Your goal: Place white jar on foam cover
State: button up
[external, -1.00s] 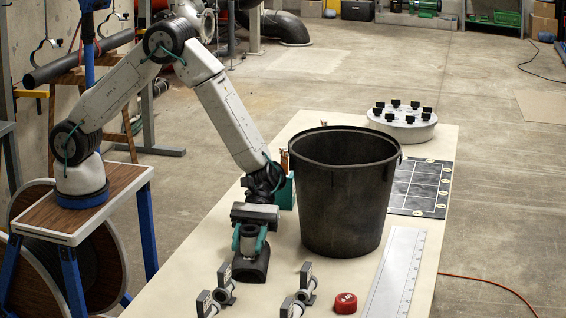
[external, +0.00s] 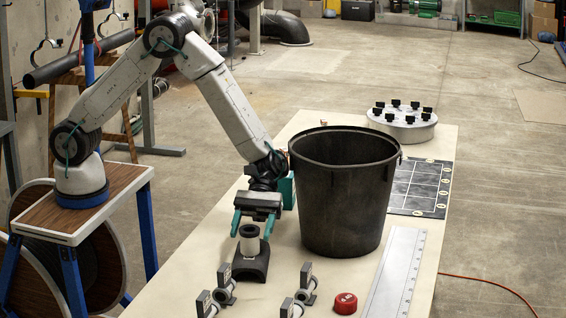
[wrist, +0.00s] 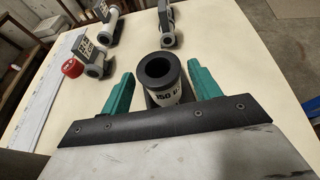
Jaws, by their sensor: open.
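The white jar (external: 249,246) has a dark ring-shaped top and stands upright on the dark, arched foam cover (external: 251,269) at the near left of the table. In the wrist view the jar (wrist: 164,93) shows its open dark rim and part of a printed label. My gripper (external: 251,236) is open. Its two teal fingers are on either side of the jar's upper part, with visible gaps between fingers and jar in the wrist view (wrist: 161,67). Most of the foam cover is hidden from the wrist camera.
A tall black bin (external: 342,200) stands close to the right of my gripper. Several small pipe fittings with grey tags (external: 304,283) stand at the front. A red cap (external: 345,303) and a long ruler (external: 396,275) lie to the right. A teal block (external: 286,190) is behind my wrist.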

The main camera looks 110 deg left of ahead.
jog(key=w+v, duration=0.1)
jog(key=v, duration=0.6)
jog(key=s+r+m+g+y, duration=0.1)
jog(key=s+r+m+y, duration=0.2)
jog(key=s+r+m, duration=0.5)
jog(key=s+r+m+g+y, duration=0.25)
jog(key=s+r, duration=0.45)
jog(key=s, duration=0.5)
jog(key=s+a+r+m+t+y, duration=0.1)
jog(key=s+a+m+y, duration=0.3)
jog(key=s, duration=0.6)
jog(key=s+a+r+m+t+y, duration=0.1)
jog(key=s+a+m+t+y, duration=0.1)
jog(key=s, duration=0.8)
jog(key=shift+s+a+r+m+t+y, duration=0.2)
jog(key=shift+a+m+t+y, duration=0.15)
jog(key=shift+a+m+y, duration=0.75)
jog(key=shift+d, duration=0.2)
